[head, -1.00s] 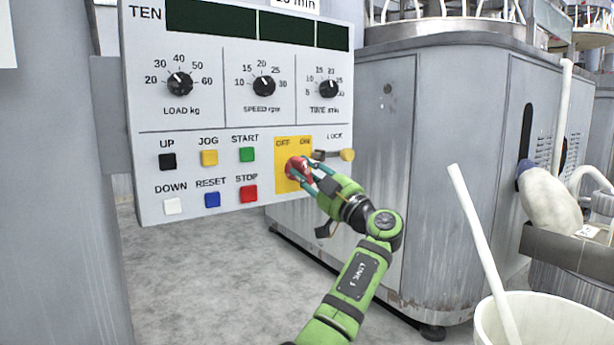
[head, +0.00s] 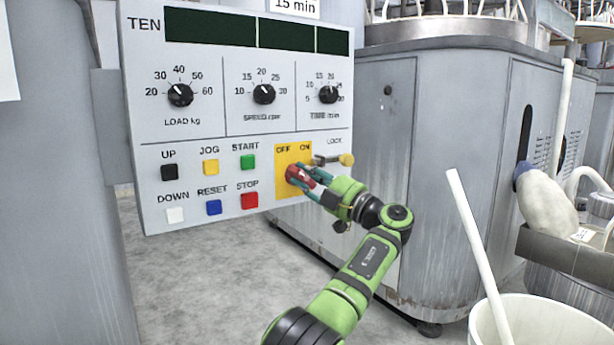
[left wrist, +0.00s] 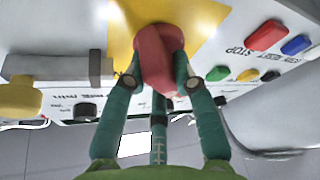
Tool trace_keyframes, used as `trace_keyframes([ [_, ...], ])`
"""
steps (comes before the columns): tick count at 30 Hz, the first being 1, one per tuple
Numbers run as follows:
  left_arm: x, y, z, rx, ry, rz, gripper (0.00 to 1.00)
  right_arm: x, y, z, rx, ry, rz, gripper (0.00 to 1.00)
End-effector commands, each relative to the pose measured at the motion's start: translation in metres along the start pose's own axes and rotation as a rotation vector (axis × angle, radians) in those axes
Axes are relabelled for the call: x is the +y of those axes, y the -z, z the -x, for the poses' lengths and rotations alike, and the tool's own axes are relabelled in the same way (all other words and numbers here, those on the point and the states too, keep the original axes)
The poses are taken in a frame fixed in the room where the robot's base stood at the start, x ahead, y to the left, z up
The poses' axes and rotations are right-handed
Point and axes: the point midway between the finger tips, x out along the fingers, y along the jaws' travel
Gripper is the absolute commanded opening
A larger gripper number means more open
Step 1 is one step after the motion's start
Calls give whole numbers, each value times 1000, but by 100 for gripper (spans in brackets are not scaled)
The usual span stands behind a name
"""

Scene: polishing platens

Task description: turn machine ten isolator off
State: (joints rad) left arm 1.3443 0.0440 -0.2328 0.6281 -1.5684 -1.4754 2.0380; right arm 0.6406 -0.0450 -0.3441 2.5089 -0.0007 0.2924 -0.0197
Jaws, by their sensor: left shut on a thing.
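The panel marked TEN (head: 235,130) has a yellow isolator plate (head: 283,188) at its lower right, lettered OFF on the left and ON on the right. A red isolator knob (head: 297,174) stands out from this plate. My left gripper (head: 308,179) is shut on the red knob, its teal fingers on either side. In the left wrist view the knob (left wrist: 158,52) sits between the fingers against the yellow plate (left wrist: 195,22). In the head view the knob looks tilted, and the fingers hide part of it. My right gripper is not in view.
A grey lock bar with a yellow end (head: 346,160) sits right of the plate, close to my fingers. Coloured push buttons, such as the red STOP (head: 249,201), lie to the left. A grey machine cabinet (head: 440,170) and a white bucket (head: 545,325) stand at right.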

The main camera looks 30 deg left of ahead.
Motion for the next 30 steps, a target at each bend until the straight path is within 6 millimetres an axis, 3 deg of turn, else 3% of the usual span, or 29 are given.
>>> trace_keyframes([
  [7,0,0,-1,-1,1,4,0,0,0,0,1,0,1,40],
  [8,0,0,-1,-1,1,4,39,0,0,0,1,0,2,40],
  [9,0,0,0,-1,1,4,52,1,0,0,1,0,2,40],
  [22,0,0,7,-2,-2,1,52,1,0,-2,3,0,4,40],
  [30,0,-1,59,-4,-2,2,52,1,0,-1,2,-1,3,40],
])
